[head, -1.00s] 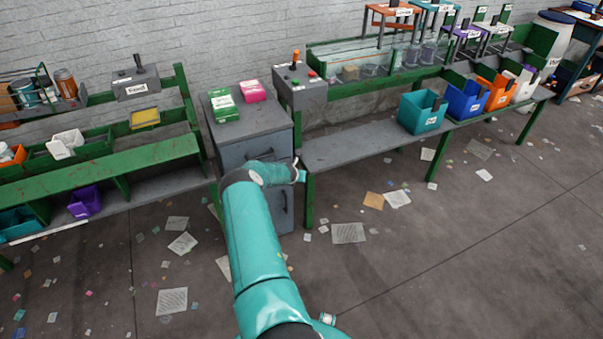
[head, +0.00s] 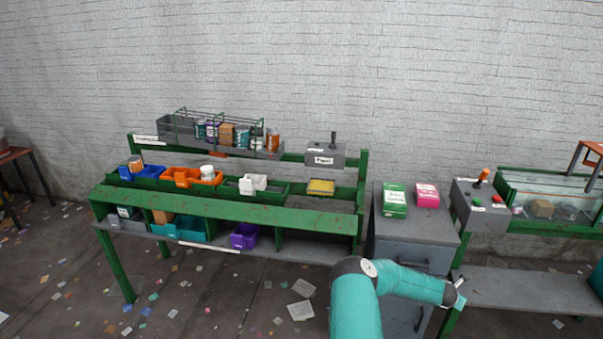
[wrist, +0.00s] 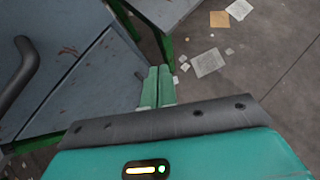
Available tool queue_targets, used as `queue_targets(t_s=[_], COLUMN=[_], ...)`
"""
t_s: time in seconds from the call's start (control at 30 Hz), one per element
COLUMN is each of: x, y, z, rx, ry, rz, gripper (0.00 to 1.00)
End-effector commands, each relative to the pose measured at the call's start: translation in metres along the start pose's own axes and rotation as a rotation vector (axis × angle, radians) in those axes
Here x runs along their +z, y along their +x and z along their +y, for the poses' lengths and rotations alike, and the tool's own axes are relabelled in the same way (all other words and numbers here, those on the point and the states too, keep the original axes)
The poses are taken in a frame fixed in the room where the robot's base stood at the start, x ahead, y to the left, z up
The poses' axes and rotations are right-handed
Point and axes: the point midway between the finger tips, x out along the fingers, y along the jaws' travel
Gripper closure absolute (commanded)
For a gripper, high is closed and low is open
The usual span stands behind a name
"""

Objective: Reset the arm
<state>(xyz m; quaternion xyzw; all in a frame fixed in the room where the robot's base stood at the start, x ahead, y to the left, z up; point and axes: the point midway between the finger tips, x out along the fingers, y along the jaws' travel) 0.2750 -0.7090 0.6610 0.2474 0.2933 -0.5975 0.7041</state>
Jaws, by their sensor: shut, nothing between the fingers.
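My arm is teal and reaches up from the bottom of the head view, bent to the right. My gripper (head: 461,293) is at its end, in front of the grey cabinet's right side and near the left end of the low grey bench. In the wrist view my gripper (wrist: 158,88) shows two pale green fingers lying side by side, shut, with nothing held. Beyond them are the floor and a green bench leg.
The grey cabinet (head: 413,232) stands close to my arm, with a green box (head: 394,202) and a pink box (head: 427,195) on top. Its handle (wrist: 22,70) shows at the left in the wrist view. A green workbench (head: 225,208) with coloured bins stands left. Papers litter the floor.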

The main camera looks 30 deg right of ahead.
Motion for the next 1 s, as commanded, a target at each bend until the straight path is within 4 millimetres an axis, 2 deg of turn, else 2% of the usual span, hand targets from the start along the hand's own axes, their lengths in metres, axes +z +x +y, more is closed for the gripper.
queue_targets(t_s=[0.13, 0.27, 0.43, 0.63, 0.83, 1.0], x=[0.006, 0.029, 0.061, 0.080, 0.081, 0.070], y=[-0.006, -0.030, -0.084, -0.154, -0.231, -0.302], z=[0.006, 0.026, 0.064, 0.111, 0.155, 0.190], rx=[0.002, 0.009, 0.025, 0.052, 0.075, 0.083], ry=[0.032, 0.160, 0.437, 0.757, 1.049, 1.264], rz=[-0.010, -0.044, -0.083, -0.073, -0.005, 0.091], gripper=[1.00, 1.00, 1.00, 1.00, 1.00, 1.00])
